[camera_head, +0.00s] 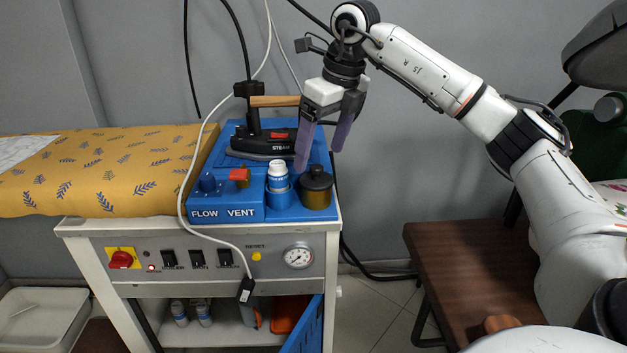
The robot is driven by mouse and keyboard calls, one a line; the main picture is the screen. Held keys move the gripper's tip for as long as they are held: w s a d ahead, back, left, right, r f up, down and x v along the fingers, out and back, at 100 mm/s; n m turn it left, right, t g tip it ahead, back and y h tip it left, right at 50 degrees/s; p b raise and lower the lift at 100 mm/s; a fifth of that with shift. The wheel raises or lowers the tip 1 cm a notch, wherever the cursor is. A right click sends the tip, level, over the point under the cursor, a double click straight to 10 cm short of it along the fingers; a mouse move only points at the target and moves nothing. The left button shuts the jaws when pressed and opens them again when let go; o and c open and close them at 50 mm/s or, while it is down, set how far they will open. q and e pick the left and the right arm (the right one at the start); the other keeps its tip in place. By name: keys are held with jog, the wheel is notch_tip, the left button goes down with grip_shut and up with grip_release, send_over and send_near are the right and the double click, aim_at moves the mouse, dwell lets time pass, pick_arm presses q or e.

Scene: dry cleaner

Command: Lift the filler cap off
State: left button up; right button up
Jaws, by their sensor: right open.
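A black knobbed cap (317,176), which looks like the filler cap, sits upright on a short brass-coloured neck (316,198) at the right front of the blue steam unit (226,213). My right gripper (320,158) hangs just above and behind the cap in the picture, its two purple fingers pointing down and spread. It is open, with nothing between the fingers. The exact gap in depth between fingers and cap is hard to tell. My left gripper is out of view.
Left of the cap stands a white-topped bottle (277,176) in a blue holder. A white cable (182,190) crosses the unit. A yellow patterned board (110,170) fills the left; a brown bench (465,255) is right.

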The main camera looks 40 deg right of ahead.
aim_at(317, 167)
jog(key=x, duration=0.6)
jog(key=shift+d+b, duration=0.15)
jog(key=shift+b, duration=0.25)
jog(key=shift+c, duration=0.5)
jog(key=shift+r, duration=0.1)
jog(key=c, duration=1)
